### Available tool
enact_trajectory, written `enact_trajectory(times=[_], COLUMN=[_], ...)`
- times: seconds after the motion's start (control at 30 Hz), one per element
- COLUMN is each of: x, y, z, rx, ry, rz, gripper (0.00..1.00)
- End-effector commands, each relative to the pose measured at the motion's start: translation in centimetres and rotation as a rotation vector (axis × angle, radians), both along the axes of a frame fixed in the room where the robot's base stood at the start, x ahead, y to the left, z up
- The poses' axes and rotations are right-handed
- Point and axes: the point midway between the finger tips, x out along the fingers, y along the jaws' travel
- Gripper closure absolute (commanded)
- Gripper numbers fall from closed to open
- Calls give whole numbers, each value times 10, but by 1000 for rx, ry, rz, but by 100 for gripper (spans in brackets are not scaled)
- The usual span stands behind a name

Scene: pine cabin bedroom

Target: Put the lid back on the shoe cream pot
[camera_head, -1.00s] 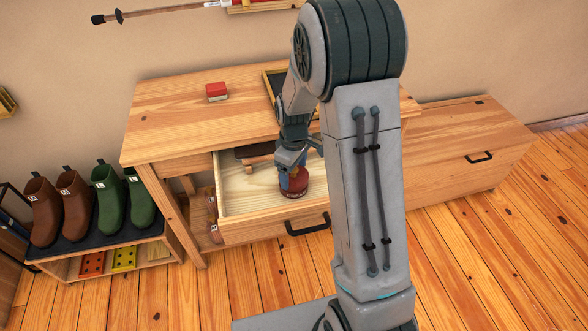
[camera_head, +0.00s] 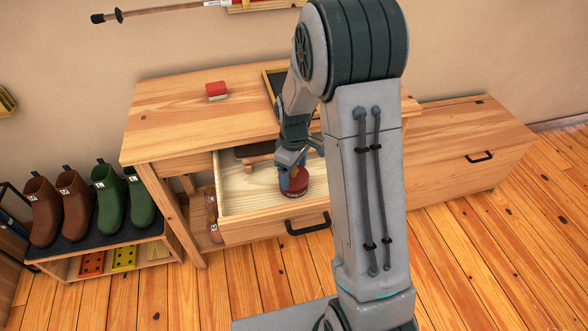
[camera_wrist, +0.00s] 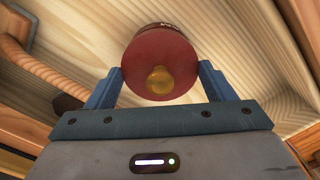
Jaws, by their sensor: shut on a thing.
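The round red lid (camera_wrist: 150,58) with a yellowish knob fills the middle of the wrist view. My gripper (camera_wrist: 160,80) is shut on the lid, one blue finger at each side. Just beyond the lid shows the dark red side of the shoe cream pot (camera_wrist: 165,27) with small pale lettering. In the head view, the pot (camera_head: 295,193) stands in the open drawer (camera_head: 240,190), directly under my gripper (camera_head: 291,167). The lid is at the pot's top; whether it is fully seated or slightly apart, I cannot tell.
A wooden-handled brush (camera_head: 255,152) lies at the back of the drawer. A red-topped block (camera_head: 216,91) and a dark tray (camera_head: 271,84) are on the bench top (camera_head: 170,115). Boots (camera_head: 110,198) stand on a rack at left. The drawer's left part is clear.

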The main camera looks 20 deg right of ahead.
Motion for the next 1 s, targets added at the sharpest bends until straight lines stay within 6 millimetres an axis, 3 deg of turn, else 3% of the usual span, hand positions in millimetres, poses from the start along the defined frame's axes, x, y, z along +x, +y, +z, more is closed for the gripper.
enact_trajectory(times=[0.37, 0.4, 0.47, 1.0], x=[0, 0, 0, 0], y=[0, 0, 0, 0], z=[0, 0, 0, 7], rx=[0, 0, 0, 0], ry=[0, 0, 0, 0], rz=[0, 0, 0, 0], gripper=[45, 13, 0, 0])
